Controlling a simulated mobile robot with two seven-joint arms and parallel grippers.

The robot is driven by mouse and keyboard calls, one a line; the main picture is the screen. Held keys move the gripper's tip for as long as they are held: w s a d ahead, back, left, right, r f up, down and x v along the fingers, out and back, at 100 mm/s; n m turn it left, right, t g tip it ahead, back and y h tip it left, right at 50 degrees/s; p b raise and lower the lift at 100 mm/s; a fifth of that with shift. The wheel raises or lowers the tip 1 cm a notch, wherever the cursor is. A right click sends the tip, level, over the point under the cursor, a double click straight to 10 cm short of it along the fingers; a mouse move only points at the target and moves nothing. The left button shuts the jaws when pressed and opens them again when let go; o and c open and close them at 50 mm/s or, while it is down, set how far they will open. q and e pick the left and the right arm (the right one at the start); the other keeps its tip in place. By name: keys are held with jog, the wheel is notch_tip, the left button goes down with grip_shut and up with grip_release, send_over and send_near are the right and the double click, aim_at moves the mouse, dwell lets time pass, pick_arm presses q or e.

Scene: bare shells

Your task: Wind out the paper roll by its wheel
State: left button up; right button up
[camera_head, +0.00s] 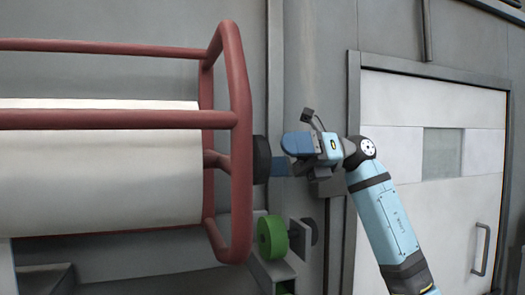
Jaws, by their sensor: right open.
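The white paper roll (110,180) lies sideways in a red tube frame (240,110) on the left. A dark wheel (261,158) stands at the frame's right side, seen almost edge-on. A green wheel (272,237) sits lower, on a grey mount. My right gripper (282,156) is open, its blue fingers pointing left, close to the right of the dark wheel. I cannot tell whether the fingers touch it. My left gripper is not in view.
A grey wall stands behind the frame. A pale door (430,140) with a small window and a dark handle (481,248) is on the right, behind my right arm. A grey bracket (301,238) stands beside the green wheel.

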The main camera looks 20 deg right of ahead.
aim_at(263, 158)
jog(key=shift+s+a+p, duration=0.1)
jog(key=shift+a+p, duration=0.2)
jog(key=shift+a, duration=1.6)
jog(key=c, duration=1)
